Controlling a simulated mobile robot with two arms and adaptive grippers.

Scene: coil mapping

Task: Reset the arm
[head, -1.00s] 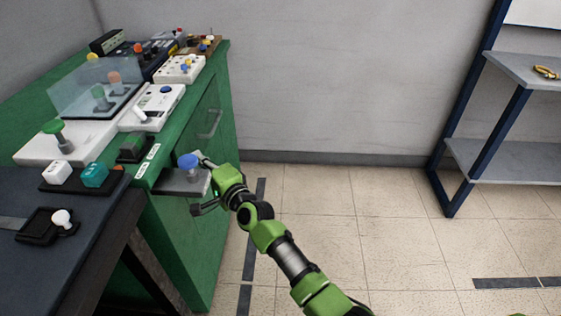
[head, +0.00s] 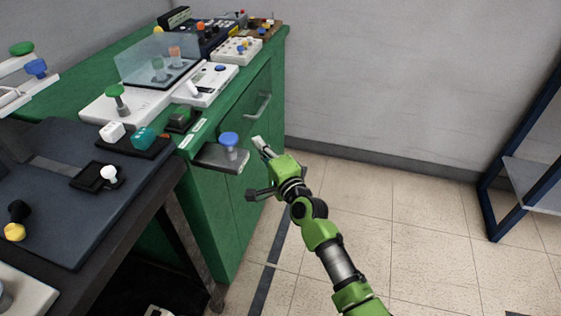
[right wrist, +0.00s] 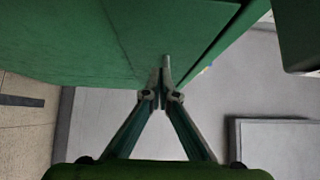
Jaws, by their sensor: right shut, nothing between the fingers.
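My right arm comes up from the bottom of the head view. Its gripper (head: 261,143) is beside the front of the green cabinet (head: 228,214), just right of a small grey shelf (head: 217,159) with a blue knob (head: 229,139) on it. In the right wrist view the two fingers (right wrist: 162,78) meet at their tips and hold nothing. The green cabinet surface (right wrist: 110,40) fills the upper part of that view; whether the fingertips touch it I cannot tell. My left gripper is not in view.
On the cabinet stand a white base with a green knob (head: 115,91), a clear cover (head: 156,61) and several controls. A dark table (head: 75,226) at left holds a white-knobbed joystick (head: 109,172). A blue-framed rack (head: 499,190) stands at right. The tiled floor (head: 416,254) between is clear.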

